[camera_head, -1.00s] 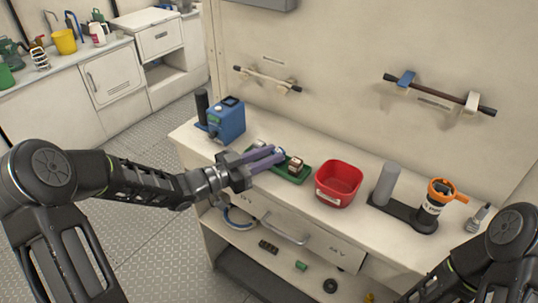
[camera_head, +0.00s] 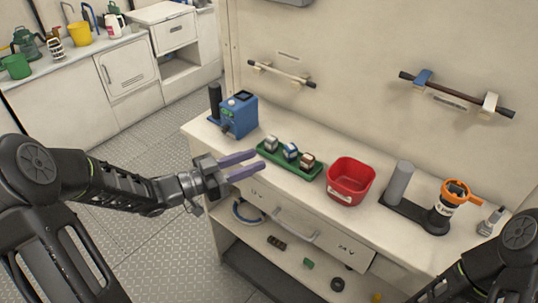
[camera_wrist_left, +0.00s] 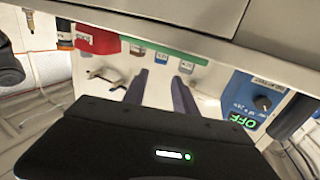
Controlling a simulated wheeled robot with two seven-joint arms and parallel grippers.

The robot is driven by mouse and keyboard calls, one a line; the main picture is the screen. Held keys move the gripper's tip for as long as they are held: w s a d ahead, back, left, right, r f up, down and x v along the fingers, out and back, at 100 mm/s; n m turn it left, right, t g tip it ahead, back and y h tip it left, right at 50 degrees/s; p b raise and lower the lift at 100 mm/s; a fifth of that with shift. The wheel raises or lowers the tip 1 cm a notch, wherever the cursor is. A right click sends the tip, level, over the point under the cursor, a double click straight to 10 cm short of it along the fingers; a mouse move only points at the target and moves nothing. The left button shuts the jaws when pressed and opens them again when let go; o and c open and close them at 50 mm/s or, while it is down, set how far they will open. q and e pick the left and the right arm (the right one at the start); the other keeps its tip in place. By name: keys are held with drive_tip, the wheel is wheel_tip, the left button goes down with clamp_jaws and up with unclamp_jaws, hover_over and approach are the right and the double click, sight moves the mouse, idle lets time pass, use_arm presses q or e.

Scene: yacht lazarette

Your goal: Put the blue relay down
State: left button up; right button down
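The blue relay (camera_head: 291,151) sits in the green tray (camera_head: 311,175) on the bench, between a grey relay (camera_head: 271,143) and a brown one (camera_head: 307,160). My left gripper (camera_head: 260,160) is open and empty, its purple fingers pointing at the tray from the front left, apart from the relay. In the left wrist view the blue relay (camera_wrist_left: 161,58) shows beyond and between the open fingertips (camera_wrist_left: 160,75). My right arm shows at the lower right, but its gripper is out of view.
A blue box (camera_head: 239,116) with a black cylinder stands left of the tray. A red bin (camera_head: 350,184) stands to its right, then a grey cylinder (camera_head: 398,184) and an orange-topped device (camera_head: 452,194). A drawer handle (camera_head: 295,227) juts out below the bench top.

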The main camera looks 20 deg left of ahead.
use_arm(q)
drive_tip(key=v, duration=0.3)
idle(0.6)
